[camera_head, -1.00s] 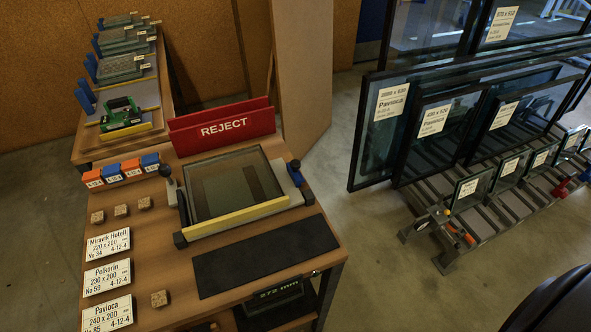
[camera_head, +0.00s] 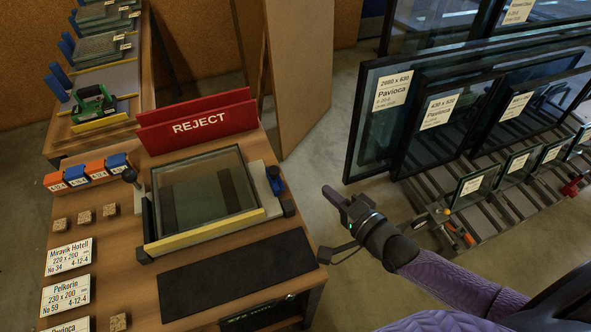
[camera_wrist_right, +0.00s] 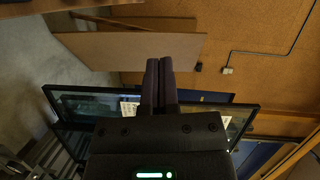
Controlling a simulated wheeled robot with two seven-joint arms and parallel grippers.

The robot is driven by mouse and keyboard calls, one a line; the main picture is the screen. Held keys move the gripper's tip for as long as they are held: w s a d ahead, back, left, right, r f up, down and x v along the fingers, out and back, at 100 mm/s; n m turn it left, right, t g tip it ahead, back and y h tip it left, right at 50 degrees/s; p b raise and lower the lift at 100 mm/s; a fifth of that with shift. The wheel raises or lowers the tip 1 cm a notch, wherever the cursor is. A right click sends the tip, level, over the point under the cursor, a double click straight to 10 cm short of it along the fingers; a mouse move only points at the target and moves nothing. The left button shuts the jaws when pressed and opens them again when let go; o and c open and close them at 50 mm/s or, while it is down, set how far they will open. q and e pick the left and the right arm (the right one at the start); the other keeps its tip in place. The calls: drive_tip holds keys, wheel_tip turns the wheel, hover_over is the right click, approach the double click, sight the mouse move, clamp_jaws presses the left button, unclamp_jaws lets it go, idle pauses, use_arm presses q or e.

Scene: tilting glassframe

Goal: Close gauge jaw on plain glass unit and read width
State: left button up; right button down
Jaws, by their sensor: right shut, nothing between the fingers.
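The plain glass unit (camera_head: 200,193) lies flat in the gauge on the wooden bench, in the head view. A yellow bar (camera_head: 205,233) runs along the gauge's front edge. My right gripper (camera_head: 328,192) is shut and empty, right of the bench and apart from the gauge. It also shows shut in the right wrist view (camera_wrist_right: 159,62). My left gripper is out of view.
A red REJECT bin (camera_head: 197,122) stands behind the gauge. A black mat (camera_head: 235,275) lies in front. White label cards (camera_head: 68,257), cork blocks (camera_head: 84,217) and orange and blue blocks (camera_head: 88,173) line the left. A rack of framed glass (camera_head: 440,125) stands at the right.

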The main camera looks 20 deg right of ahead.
sight(275, 177)
drive_tip(key=w+a, duration=0.2)
drive_tip(key=w+a+f+b, duration=0.1)
drive_tip(key=w+a, duration=0.1)
drive_tip(key=w, duration=0.1)
drive_tip(key=w+a+b, duration=0.1)
drive_tip(key=w+a, duration=0.1)
drive_tip(key=w, duration=0.1)
drive_tip(key=shift+w+f, duration=0.2)
drive_tip(key=shift+f, duration=0.2)
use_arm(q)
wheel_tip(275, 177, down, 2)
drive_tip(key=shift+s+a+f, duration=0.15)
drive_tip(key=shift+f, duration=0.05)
